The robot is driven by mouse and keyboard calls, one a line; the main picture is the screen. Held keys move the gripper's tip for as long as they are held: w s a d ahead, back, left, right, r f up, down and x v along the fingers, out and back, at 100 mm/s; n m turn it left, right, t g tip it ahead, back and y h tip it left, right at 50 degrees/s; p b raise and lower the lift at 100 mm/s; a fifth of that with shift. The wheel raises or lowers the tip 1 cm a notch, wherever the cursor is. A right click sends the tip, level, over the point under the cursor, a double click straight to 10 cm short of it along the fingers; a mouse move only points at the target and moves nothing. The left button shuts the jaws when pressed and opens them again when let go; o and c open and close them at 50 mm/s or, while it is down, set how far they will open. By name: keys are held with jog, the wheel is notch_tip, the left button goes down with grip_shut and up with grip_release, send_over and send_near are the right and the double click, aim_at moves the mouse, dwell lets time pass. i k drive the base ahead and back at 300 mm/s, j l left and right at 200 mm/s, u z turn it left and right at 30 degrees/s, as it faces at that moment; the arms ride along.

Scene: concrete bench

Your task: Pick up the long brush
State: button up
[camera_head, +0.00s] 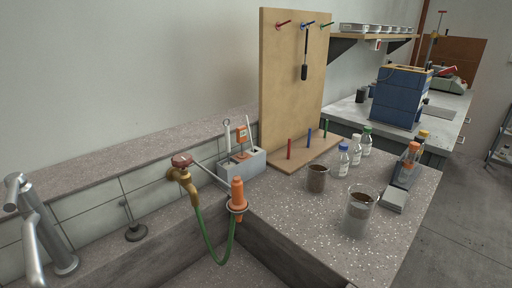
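No brush can be told for certain at this size. A grey block-shaped holder (243,163) stands on the bench near the wall, left of the upright wooden board. Two thin pale handles, a left one (227,130) and a right one (248,124), stick up from it, with an orange piece (241,134) between them; their lower ends are hidden. A dark slender tool with a thicker black lower end (304,72) hangs from the blue peg on the board. I cannot tell whether any of these is the long brush. My gripper is not in view.
A brass tap (181,173) with a green hose (215,255) and an orange nozzle (237,194) is in front of the holder. Beakers (359,213), bottles (343,160) and a grey box (394,200) occupy the bench's right side.

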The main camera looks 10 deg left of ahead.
aim_at(229, 164)
jog(key=i+l+u, duration=0.1)
jog(key=u, duration=0.35)
jog(key=l+u, duration=0.15)
jog(key=u, duration=0.3)
jog(key=i, duration=0.05)
